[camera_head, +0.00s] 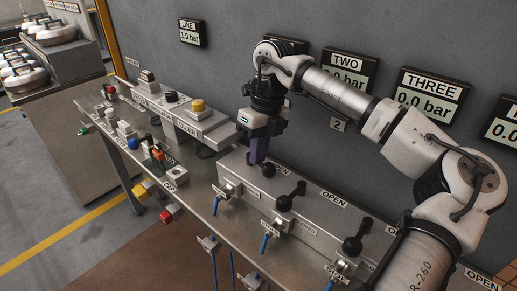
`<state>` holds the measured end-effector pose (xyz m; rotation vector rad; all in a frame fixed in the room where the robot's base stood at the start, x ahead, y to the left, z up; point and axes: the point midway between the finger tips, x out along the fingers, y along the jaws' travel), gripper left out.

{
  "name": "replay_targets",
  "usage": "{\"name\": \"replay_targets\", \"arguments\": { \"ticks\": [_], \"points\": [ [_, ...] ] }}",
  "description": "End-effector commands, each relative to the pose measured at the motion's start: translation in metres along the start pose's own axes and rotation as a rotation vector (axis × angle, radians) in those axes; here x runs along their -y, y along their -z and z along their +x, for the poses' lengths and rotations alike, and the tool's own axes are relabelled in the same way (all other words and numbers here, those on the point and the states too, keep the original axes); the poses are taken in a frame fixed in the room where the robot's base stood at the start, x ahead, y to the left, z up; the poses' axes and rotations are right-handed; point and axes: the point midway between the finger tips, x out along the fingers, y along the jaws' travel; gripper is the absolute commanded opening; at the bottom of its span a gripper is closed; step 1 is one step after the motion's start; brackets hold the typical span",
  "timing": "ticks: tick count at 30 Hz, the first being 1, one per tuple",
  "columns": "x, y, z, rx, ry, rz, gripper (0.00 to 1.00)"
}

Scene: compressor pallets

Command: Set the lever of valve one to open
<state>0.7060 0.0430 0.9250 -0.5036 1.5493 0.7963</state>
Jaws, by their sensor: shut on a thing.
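My gripper (259,158) reaches down from the arm onto the black lever (268,170) of the leftmost valve on the grey panel. It is shut on that lever, and its fingers hide part of it. Valve one's gauge (285,45) is mostly hidden behind my arm.
Two more black levers, the middle one (290,197) and the right one (359,236), stand along the panel with OPEN labels. Gauge TWO (349,70) and gauge THREE (431,94) read 0.0 bar; LINE (192,32) reads 1.0 bar. Small coloured parts crowd the bench's left.

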Motion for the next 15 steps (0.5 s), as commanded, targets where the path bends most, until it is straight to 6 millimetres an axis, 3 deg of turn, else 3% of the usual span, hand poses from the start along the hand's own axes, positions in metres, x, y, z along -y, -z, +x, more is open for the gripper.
{"name": "replay_targets", "arguments": {
  "ticks": [15],
  "points": [
    [0.0005,-0.0011,-0.0012,-0.014,0.002,-0.089,0.0]
  ]
}}
